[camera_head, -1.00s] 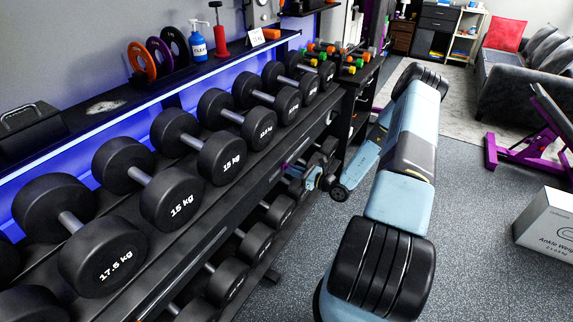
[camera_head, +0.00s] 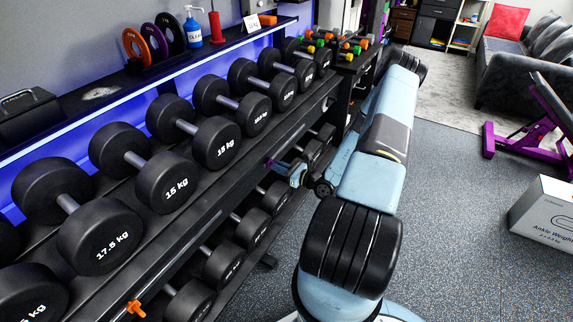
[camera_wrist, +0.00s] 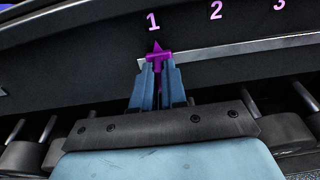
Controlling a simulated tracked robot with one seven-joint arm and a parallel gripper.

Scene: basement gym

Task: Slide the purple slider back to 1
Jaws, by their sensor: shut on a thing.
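The purple slider (camera_wrist: 157,56) is an arrow-shaped knob on the dark rack edge. In the wrist view its tip points up just below the pink number 1 (camera_wrist: 152,22), slightly to its right. My gripper (camera_wrist: 158,74) is shut on the slider's lower part, with a blue finger on either side. The slider is at the left end of a pale strip (camera_wrist: 240,47), with the 2 (camera_wrist: 216,10) and 3 (camera_wrist: 279,4) farther right. In the head view the slider (camera_head: 269,163) is a small purple spot at my gripper (camera_head: 280,166) on the rack's front edge.
A rack of black dumbbells (camera_head: 165,180) fills the left and continues below. An orange knob (camera_head: 135,308) sits on its near front edge. An ankle-weight box (camera_head: 543,212) and purple-framed bench (camera_head: 500,138) stand right. Grey floor (camera_head: 450,210) between is clear.

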